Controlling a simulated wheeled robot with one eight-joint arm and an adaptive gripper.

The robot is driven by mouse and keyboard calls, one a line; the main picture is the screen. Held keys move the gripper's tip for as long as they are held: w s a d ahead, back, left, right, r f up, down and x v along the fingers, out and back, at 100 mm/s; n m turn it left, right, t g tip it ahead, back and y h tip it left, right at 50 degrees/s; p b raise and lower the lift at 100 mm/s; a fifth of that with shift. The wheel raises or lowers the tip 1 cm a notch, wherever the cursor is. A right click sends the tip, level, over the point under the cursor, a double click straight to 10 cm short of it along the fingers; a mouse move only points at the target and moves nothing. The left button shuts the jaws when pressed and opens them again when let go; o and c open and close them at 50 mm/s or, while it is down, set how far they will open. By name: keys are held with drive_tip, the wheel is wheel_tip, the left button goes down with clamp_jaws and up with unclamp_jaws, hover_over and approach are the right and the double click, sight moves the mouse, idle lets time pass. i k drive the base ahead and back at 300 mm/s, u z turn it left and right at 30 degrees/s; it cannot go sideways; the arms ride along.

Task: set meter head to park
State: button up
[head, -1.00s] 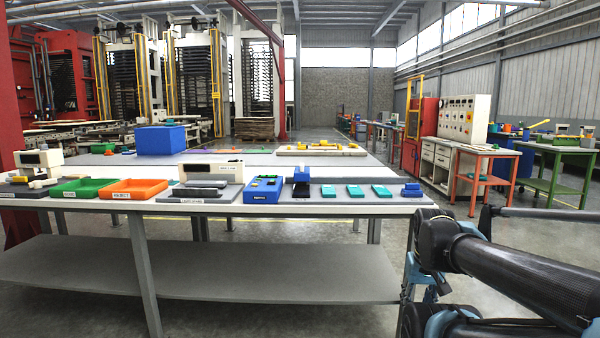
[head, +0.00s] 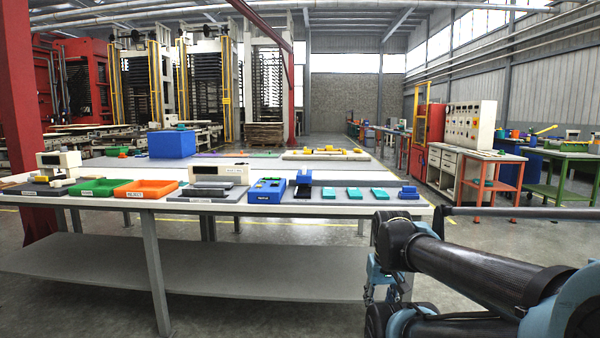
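Two white instruments stand on the long work table (head: 330,209). One cream unit with a dark display (head: 60,162) is at the far left end. Another white unit (head: 219,174) sits behind a grey plate near the middle, with a dark bar in front of it. A small blue block with a black base (head: 303,185) stands on a dark mat to its right. I cannot tell which of these bears the meter head, nor its setting. My black and light-blue arm fills the lower right, off the table's right end. My gripper is not visible.
A green tray (head: 98,190), an orange tray (head: 146,194) and a blue labelled box (head: 266,190) line the table front. Teal pieces (head: 355,194) lie right of them. A large blue bin (head: 171,143) stands behind.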

sight(304, 176)
drive_tip(key=u, duration=0.05)
drive_tip(key=i, duration=1)
drive_tip(key=z, duration=0.05)
